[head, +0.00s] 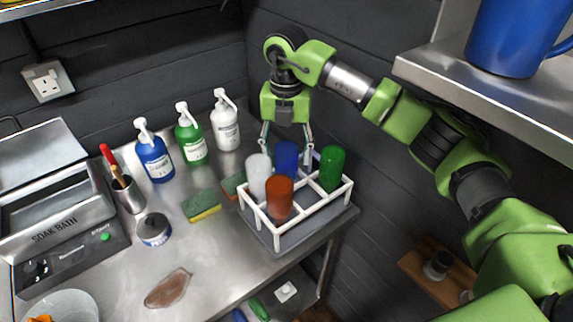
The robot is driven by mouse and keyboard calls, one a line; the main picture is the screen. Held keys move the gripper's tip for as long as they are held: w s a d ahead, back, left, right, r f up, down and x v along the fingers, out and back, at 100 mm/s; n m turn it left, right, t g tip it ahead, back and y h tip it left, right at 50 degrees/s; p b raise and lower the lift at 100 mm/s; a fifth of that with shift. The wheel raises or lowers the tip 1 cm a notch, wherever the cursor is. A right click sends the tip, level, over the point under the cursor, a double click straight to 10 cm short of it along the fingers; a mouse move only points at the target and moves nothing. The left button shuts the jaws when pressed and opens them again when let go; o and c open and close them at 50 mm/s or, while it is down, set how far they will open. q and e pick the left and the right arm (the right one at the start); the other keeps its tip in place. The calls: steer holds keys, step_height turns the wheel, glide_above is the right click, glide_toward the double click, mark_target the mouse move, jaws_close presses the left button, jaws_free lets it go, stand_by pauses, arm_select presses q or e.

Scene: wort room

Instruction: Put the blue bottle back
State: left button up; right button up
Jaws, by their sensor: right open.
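A blue bottle (287,158) stands in the white rack (266,226) at the right end of the steel counter, behind a red-brown bottle. My right gripper (286,145) points down over the back of the rack. Its fingers are open, one to each side of the blue bottle's upper part. I cannot tell whether they touch it. The bottle's lower part is hidden by the rack and the bottles in front. My left gripper is not in view.
The rack also holds a clear whitish bottle (258,176), a red-brown bottle (279,198) and a green bottle (332,167). Pump bottles (155,158) stand along the back. Sponges (202,206) lie left of the rack. A shelf (485,85) with a blue mug (515,36) juts in upper right.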

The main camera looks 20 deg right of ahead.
step_height(320, 180, up, 8)
steer(key=shift+r+b, duration=0.15)
steer(key=shift+b, duration=0.9)
